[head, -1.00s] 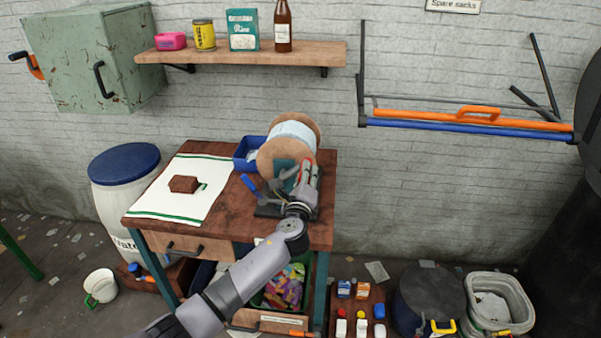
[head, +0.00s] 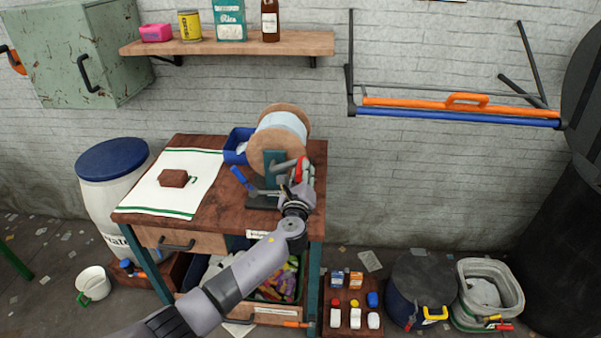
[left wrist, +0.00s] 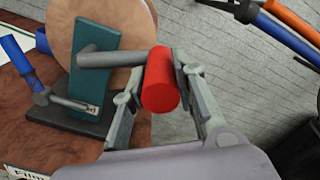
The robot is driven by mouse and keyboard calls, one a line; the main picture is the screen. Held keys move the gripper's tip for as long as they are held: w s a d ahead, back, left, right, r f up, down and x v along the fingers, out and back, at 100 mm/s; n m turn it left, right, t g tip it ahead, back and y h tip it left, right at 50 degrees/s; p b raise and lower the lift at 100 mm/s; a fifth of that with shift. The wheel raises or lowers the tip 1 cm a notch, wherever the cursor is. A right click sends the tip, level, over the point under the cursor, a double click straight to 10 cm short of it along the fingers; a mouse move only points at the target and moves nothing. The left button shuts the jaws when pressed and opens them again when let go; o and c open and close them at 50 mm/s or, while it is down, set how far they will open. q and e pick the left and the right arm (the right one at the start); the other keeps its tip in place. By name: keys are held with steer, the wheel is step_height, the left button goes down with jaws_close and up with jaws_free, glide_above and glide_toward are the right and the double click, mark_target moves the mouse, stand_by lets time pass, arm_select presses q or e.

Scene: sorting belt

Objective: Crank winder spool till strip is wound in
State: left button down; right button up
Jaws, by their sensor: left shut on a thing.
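The winder spool (head: 260,148) has wooden flanges and a pale strip wound on its core. It stands on a teal post with a dark base (left wrist: 68,122) at the right of the wooden table (head: 222,210). A grey crank arm (left wrist: 113,58) leads from the post to a red crank handle (left wrist: 160,80). My left gripper (head: 303,170) is shut on the red handle, with one finger on each side in the left wrist view (left wrist: 158,88). A blue-handled lever (left wrist: 18,52) is at the left of the base. My right gripper is not in view.
A white cloth (head: 200,165) with a brown block (head: 173,178) lies left on the table. A wooden shelf (head: 225,47) and an orange-and-blue wall bar (head: 460,112) are above. Containers stand on the floor at right.

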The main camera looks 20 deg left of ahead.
arm_select(q)
steer(key=shift+f, duration=0.1)
steer(key=c, duration=1.3)
jaws_free()
steer(key=shift+d, duration=0.1)
steer(key=shift+s+d, duration=0.1)
steer(key=shift+s, duration=0.4)
steer(key=v, duration=1.1)
